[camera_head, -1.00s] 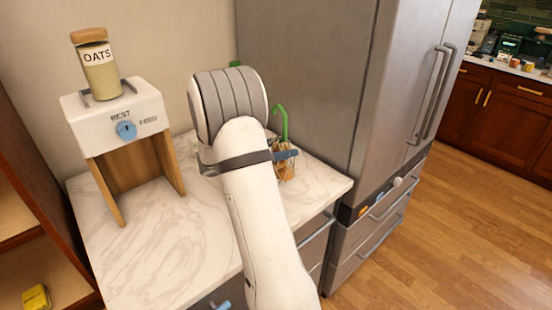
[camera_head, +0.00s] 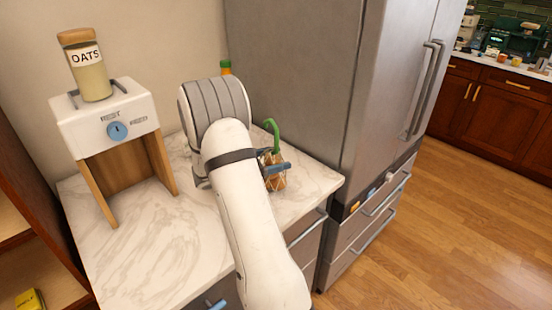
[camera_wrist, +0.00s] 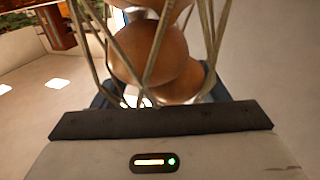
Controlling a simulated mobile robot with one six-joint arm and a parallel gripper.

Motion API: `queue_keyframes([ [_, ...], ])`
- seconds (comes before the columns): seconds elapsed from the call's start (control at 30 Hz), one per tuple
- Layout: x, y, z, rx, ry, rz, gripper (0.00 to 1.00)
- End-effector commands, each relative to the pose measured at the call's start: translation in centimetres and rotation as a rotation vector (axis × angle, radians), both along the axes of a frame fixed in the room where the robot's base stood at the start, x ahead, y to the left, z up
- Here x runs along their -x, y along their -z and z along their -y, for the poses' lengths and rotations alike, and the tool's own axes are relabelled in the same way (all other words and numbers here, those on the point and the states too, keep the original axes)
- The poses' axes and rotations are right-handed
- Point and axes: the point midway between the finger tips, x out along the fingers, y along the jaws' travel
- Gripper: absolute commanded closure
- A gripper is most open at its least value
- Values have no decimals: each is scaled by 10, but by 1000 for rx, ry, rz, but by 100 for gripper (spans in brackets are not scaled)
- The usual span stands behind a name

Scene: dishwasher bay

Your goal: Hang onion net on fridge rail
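The onion net (camera_head: 275,182), with brown onions in pale mesh and a green hook (camera_head: 272,134) on top, is at the right part of the marble counter, beside the fridge (camera_head: 305,90). My gripper (camera_head: 277,170) is at the net, with a blue finger across it. In the wrist view the onions (camera_wrist: 150,50) and net cords fill the space between the blue fingers, and the gripper looks shut on the net. My wrist hides part of this, and I cannot tell whether the net touches the counter. Bar handles show on the fridge front; I cannot tell which is the rail.
A white box on wooden legs (camera_head: 105,120) with a blue knob carries an oats jar (camera_head: 86,70) at the counter's left. A green and orange top (camera_head: 226,67) shows behind my wrist. The marble counter's (camera_head: 155,240) front left is clear. Wood floor is free at right.

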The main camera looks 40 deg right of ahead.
Motion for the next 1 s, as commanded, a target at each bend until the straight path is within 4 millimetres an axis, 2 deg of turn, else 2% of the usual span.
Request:
queue_keyframes([
  [0.37, -1, -4, -1, 0, -1, 0, 26],
  [0.57, -11, 0, -31, 1, -7, 2, 26],
  [0.8, -27, 0, -81, 0, -5, 1, 26],
  [1.0, -35, -1, -107, 0, -4, 0, 26],
])
